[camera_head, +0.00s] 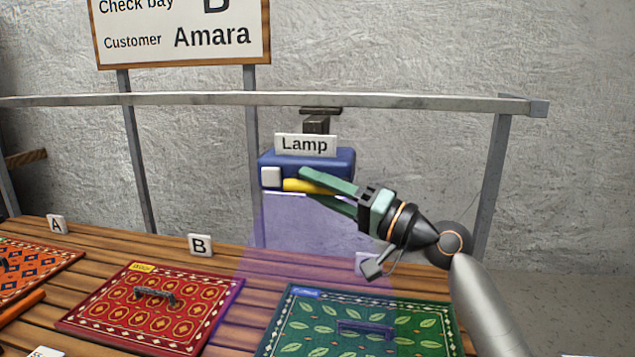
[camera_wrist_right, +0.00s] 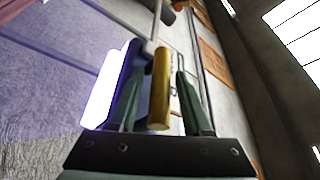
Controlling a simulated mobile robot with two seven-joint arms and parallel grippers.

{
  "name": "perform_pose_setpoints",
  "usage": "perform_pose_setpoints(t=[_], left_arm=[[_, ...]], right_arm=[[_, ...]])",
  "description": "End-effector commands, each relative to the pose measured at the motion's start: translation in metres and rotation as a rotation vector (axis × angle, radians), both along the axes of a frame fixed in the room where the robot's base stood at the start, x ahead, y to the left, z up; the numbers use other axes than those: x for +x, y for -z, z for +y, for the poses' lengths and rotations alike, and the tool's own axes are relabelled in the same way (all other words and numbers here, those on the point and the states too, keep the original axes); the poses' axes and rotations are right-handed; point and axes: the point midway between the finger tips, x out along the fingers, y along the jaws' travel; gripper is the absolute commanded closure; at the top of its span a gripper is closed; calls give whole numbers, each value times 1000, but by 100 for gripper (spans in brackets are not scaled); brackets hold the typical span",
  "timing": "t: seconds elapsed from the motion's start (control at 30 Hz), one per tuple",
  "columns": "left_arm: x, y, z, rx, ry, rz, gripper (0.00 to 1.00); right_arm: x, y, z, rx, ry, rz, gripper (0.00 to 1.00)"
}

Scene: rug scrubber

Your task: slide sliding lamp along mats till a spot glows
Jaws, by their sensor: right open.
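The blue lamp (camera_head: 345,160) labelled Lamp hangs from a carriage on the grey rail (camera_head: 200,99). It has a yellow handle (camera_head: 300,186) along its lower front, and it casts a violet beam down over the green mat (camera_head: 290,335). A red mat (camera_head: 110,325) lies left of it, and part of an orange mat (camera_head: 45,258) shows at the far left. No glowing spot is distinct. My right gripper (camera_head: 318,190) is at the lamp's front; its open fingers stand either side of the yellow handle (camera_wrist_right: 159,90) in the wrist view. My left gripper is out of view.
The mats lie on a slatted wooden table (camera_head: 190,268) with cards A (camera_head: 57,224) and B (camera_head: 200,245). A sign (camera_head: 180,55) reads check bay B, customer Amara. The rail is clear left of the lamp. Posts hold the rail.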

Motion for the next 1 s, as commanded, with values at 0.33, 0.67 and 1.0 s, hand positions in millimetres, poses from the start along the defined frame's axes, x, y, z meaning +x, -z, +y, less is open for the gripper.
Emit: perform_pose_setpoints(t=[0.33, 0.67, 1.0], left_arm=[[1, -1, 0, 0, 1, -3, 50], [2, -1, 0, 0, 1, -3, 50], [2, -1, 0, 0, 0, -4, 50]], right_arm=[[1, 0, 2, 1, -1, -1, 57], [1, 0, 1, 0, 0, 0, 94], [1, 0, 1, 0, 0, 0, 100]])
